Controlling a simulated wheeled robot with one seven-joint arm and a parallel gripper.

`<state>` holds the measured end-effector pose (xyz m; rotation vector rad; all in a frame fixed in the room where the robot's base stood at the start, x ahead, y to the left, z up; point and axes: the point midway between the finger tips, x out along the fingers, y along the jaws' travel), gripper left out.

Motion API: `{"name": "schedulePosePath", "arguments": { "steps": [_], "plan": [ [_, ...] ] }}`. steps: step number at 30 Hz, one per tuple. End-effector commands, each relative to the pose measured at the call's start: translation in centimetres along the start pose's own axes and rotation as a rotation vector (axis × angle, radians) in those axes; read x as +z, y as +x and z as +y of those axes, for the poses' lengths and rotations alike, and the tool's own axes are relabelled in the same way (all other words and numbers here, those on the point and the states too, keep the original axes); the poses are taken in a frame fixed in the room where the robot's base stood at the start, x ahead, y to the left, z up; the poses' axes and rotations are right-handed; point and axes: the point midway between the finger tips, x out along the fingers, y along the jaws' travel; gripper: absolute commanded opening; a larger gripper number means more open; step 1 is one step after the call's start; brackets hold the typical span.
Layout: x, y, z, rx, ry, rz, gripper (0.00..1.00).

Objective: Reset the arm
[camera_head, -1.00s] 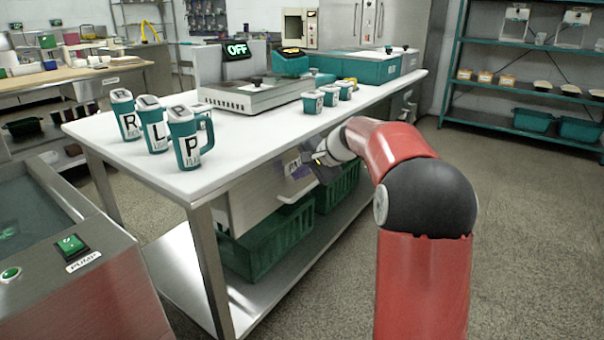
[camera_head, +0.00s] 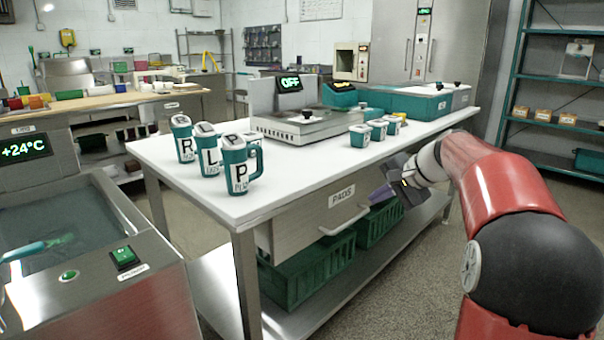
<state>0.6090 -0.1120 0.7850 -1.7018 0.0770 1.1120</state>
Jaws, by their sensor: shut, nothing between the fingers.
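My red arm (camera_head: 498,180) reaches in from the right side of the picture. My gripper (camera_head: 383,193) is shut with nothing held. It is in front of the white table (camera_head: 300,180), below the level of its top, near the right end of the drawer marked PADS (camera_head: 330,205). The fingers look small and dark here, and I cannot tell whether they touch the drawer front. The drawer looks shut.
Teal mugs marked R (camera_head: 182,139), L (camera_head: 208,150) and P (camera_head: 238,167) stand near the table's left end. Small teal-and-white tubs (camera_head: 360,136) stand behind my gripper. Green crates (camera_head: 305,275) sit on the lower shelf. A steel bath (camera_head: 60,230) is at left.

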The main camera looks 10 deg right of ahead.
Motion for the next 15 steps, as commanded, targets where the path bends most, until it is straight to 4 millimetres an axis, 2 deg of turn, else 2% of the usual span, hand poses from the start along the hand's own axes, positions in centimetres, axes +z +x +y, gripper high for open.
{"name": "schedulePosePath", "arguments": {
  "steps": [4,7,11,15],
  "plan": [
    [5.8,-0.9,0.3,0.085,-0.121,0.007,0.0],
    [11.1,-1.9,1.9,0.17,-0.248,0.017,0.0],
    [17.4,-3.4,5.3,0.276,-0.424,0.032,0.0],
    [23.1,-4.9,10.2,0.374,-0.623,0.046,0.0]
  ]
}}
